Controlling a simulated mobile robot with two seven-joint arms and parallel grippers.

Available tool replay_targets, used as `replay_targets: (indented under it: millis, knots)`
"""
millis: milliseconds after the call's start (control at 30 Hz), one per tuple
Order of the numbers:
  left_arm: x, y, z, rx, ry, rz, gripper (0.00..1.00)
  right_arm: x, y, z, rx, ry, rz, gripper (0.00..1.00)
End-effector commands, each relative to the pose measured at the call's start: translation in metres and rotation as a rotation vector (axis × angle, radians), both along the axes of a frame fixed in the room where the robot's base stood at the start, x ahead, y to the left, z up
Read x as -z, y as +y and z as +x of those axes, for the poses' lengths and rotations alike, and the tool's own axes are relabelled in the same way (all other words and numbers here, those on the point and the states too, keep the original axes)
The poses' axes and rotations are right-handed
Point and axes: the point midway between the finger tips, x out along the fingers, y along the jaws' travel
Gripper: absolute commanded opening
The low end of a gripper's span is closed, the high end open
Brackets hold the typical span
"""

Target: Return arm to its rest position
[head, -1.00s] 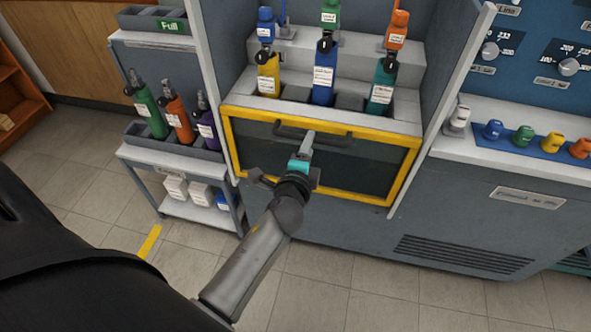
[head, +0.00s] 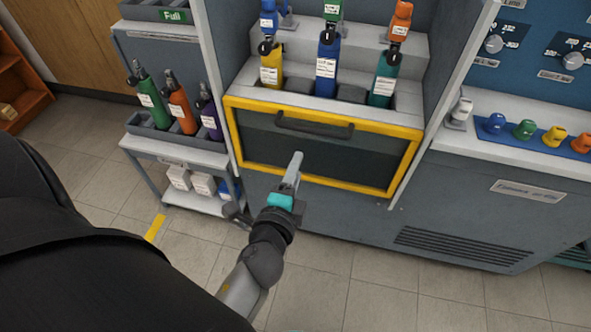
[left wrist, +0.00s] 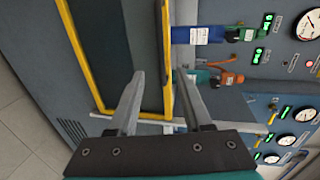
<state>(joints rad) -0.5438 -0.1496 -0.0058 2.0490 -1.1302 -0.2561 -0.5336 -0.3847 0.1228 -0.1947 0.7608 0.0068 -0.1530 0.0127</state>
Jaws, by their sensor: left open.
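My left gripper (head: 293,170) is in front of the bench, below and apart from the handle of the yellow-framed door in the head view. In the left wrist view its two fingers (left wrist: 162,105) are spread apart with nothing between them. The arm behind it comes up from the bottom of the head view. My right gripper is in neither view.
The yellow-framed door (head: 325,184) has a dark handle (head: 315,125) and looks shut. Several bottles, one of them blue (head: 326,70), stand above it. A cart (head: 175,145) with bottles stands at the left. The floor (head: 340,290) in front is clear.

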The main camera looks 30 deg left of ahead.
Motion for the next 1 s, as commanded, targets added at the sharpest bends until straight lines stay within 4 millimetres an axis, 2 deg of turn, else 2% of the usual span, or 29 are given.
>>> replay_targets:
  millis: [33,433,567,667,800,900,1000]
  knots:
    - [0.006,0.000,0.000,0.000,0.000,0.000,0.50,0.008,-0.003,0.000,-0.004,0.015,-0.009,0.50]
    - [0.006,0.000,0.000,-0.002,-0.001,-0.003,0.50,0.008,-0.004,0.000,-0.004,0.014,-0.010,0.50]
    - [0.005,0.008,-0.002,-0.049,0.003,-0.064,0.50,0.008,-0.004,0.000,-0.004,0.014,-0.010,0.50]
    - [0.007,0.022,-0.010,-0.141,0.019,-0.192,0.50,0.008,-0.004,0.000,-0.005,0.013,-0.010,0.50]
    - [0.018,0.036,-0.028,-0.306,0.079,-0.457,0.50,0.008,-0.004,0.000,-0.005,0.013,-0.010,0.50]
    - [0.030,0.034,-0.044,-0.411,0.153,-0.648,0.50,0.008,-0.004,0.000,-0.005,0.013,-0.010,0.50]
    - [0.042,0.023,-0.064,-0.502,0.252,-0.817,0.50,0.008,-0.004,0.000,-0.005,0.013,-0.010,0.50]
